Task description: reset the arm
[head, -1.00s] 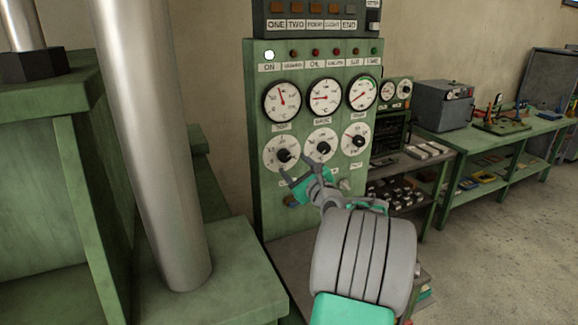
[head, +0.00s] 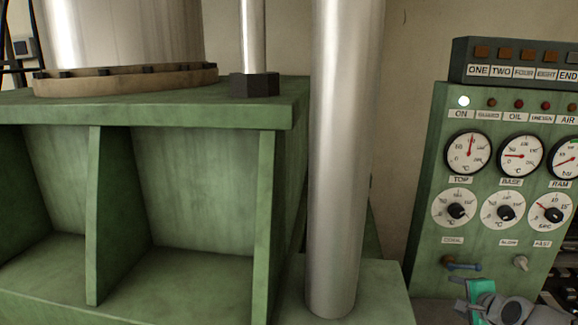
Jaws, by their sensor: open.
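My gripper (head: 467,297) shows at the bottom right of the head view, low in front of the green control panel (head: 425,215). It is grey and teal and open, with nothing seen between its fingers. Part of my arm is cut off by the lower edge of the view.
A steel column (head: 345,150) stands between the panel and a large green press frame (head: 190,117) on the left. The panel bears gauges (head: 467,153), dark-knobbed dials (head: 456,210) and a lit white lamp (head: 464,101). A small grey switch (head: 520,262) sits low on it.

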